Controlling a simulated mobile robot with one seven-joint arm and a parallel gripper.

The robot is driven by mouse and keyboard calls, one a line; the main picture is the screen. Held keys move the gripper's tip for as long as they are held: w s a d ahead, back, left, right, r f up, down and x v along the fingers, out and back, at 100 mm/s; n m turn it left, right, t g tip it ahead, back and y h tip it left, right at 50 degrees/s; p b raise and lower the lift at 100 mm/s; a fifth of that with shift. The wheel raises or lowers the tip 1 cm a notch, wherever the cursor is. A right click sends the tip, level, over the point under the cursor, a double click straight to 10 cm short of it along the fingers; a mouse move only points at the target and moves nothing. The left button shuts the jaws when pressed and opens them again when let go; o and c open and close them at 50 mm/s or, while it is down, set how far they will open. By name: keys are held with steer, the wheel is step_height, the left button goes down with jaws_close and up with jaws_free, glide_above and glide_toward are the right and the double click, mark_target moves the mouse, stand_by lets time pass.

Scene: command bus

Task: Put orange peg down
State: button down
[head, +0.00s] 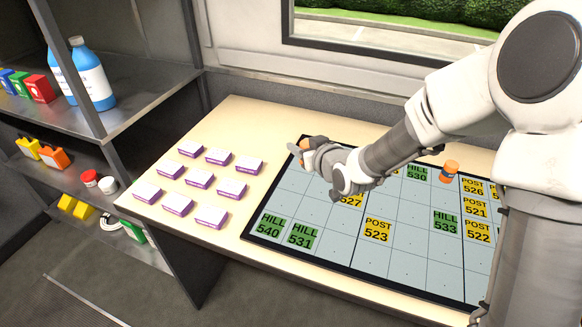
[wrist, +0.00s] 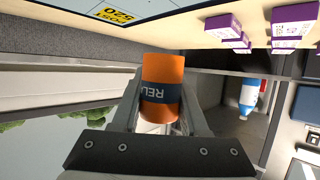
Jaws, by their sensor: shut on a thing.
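My gripper (wrist: 163,110) is shut on an orange peg (wrist: 163,68) with a dark blue band and lettering that starts "REL". The peg lies between the two fingers in the wrist view. In the head view my gripper (head: 304,152) is over the far left corner of the dark-framed board (head: 330,248), and the held peg is mostly hidden behind it. Another orange peg with a blue band (head: 449,171) stands on the board at the right. Whether the held peg touches anything below cannot be told.
Several white-and-purple boxes (head: 199,179) stand in rows on the table (head: 240,117), left of the board. Yellow and green labels, such as HILL 540 (head: 270,225) and POST 523 (head: 378,229), lie on the board. Shelves (head: 130,90) with bottles and blocks stand at the left.

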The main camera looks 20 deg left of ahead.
mark_target(291, 175)
steer(key=a+f, duration=0.1)
steer(key=a, duration=0.1)
steer(key=shift+a+f, duration=0.35)
steer(key=shift+a, duration=0.05)
steer(key=shift+f+b, duration=0.7)
steer(key=shift+f, duration=1.3)
steer(key=shift+f+b, duration=0.4)
steer(key=shift+b, duration=0.1)
steer(key=shift+s+d+f+b, duration=0.1)
steer(key=shift+s+f+b, duration=0.1)
steer(key=shift+b, duration=0.1)
